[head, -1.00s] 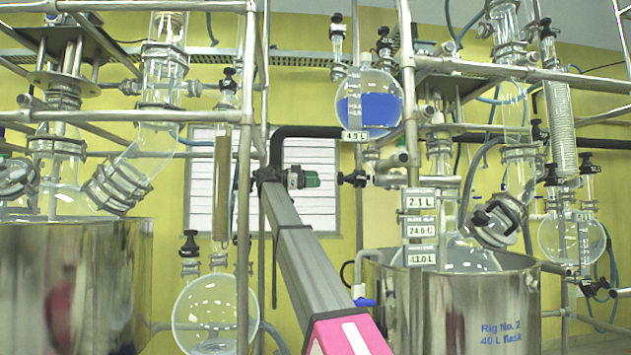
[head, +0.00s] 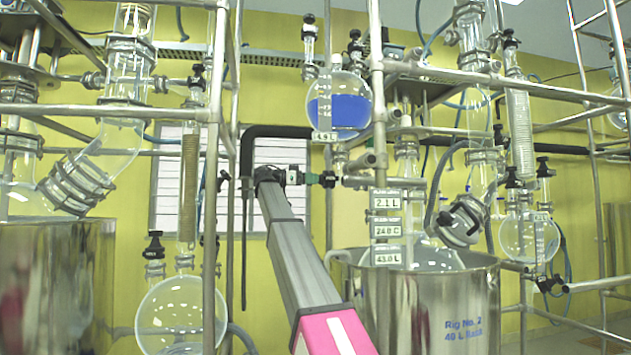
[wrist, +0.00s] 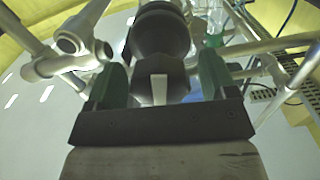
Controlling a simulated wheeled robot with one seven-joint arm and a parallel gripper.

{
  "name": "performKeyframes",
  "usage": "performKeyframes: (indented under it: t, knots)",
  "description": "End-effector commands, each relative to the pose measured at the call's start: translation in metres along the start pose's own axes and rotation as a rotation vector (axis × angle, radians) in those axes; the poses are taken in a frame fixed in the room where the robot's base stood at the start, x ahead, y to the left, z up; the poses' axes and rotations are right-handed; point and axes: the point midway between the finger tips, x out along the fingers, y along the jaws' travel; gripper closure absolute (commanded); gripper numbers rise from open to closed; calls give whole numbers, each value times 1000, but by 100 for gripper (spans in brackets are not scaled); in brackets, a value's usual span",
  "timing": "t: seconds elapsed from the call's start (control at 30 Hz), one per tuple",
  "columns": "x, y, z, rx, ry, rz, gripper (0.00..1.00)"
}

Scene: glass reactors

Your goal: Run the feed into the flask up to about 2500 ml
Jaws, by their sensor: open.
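The round feed vessel (head: 338,88) holds blue liquid and carries a 4.9 L tag (head: 324,137). Below it is a dark valve handle (head: 328,179) on the feed line. The flask (head: 436,255) sits inside the metal pot marked Rig No. 2 (head: 465,300). A display (head: 385,203) above the pot reads 2.1 L at its top. My gripper (head: 310,178) is open, just left of the valve handle. In the wrist view, my gripper (wrist: 163,85) has its green fingers on either side of a dark handle (wrist: 160,88) with a pale stripe, with small gaps showing.
Metal frame rails and posts (head: 377,90) surround the glassware and pass close to the valve. Another metal pot (head: 55,285) and a round glass vessel (head: 182,315) stand at left. A second round glass vessel (head: 528,237) hangs at right.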

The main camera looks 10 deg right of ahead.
Motion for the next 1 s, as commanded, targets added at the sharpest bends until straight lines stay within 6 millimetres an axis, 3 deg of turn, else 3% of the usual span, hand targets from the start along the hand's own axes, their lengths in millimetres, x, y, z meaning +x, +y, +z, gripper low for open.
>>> performKeyframes:
  t: [0.2, 0.5, 0.53, 0.67, 0.7, 1.0]
  knots:
    - [17, 0, 0, 0, -1, 0, 22]
    - [19, 0, 0, 1, -1, -1, 22]
    - [19, 0, 0, 1, -1, -1, 25]
    - [19, 0, 0, 1, -1, -1, 68]
    - [19, 0, 0, 1, -1, -1, 71]
    - [19, 0, 0, -24, 0, -1, 71]
